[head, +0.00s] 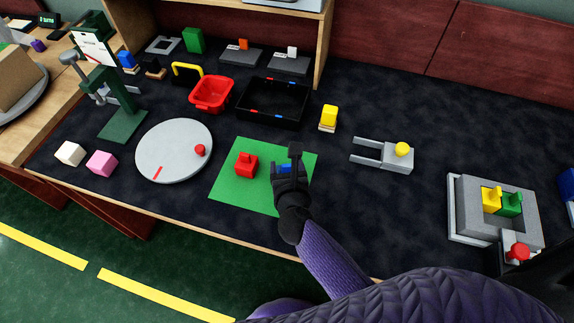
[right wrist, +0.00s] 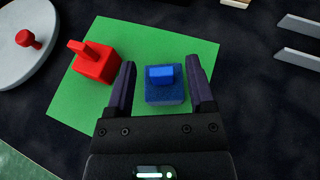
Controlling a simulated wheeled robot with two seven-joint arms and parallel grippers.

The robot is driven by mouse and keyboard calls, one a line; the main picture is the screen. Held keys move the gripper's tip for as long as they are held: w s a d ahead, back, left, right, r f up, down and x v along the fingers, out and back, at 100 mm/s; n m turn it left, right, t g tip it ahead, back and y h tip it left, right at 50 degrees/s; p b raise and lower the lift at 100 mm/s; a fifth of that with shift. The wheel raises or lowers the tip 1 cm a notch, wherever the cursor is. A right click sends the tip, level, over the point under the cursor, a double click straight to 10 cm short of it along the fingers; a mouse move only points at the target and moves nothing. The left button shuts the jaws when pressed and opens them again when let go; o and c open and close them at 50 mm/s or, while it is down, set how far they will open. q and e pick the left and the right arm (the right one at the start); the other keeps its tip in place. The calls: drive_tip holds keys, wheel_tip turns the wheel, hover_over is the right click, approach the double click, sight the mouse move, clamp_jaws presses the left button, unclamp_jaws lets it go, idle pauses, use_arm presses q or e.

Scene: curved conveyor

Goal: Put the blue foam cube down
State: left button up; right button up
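The blue foam cube (right wrist: 165,93), dark blue with a brighter blue tab on top, is on the green mat (head: 230,195), near its right side. In the head view only a bit of blue (head: 285,169) shows beside my right gripper (head: 291,160), which hides most of it. In the right wrist view my right gripper (right wrist: 164,85) is open. Its fingers stand on either side of the cube, with a gap on both sides. My left gripper is not in view.
A red block (head: 246,165) with a tab stands on the mat, left of my gripper. A grey turntable (head: 168,165) is further left. A grey fork-shaped fixture (head: 395,158) with a yellow knob is to the right. A black tray (head: 273,102) stands behind the mat.

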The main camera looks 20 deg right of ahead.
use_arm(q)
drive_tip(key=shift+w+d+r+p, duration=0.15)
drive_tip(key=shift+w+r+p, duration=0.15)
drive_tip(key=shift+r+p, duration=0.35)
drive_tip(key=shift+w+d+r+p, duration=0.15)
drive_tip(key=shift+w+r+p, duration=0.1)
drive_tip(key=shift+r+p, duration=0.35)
use_arm(e)
drive_tip(key=v, duration=0.7)
drive_tip(key=shift+s+r, duration=0.25)
drive_tip(key=shift+r, duration=0.05)
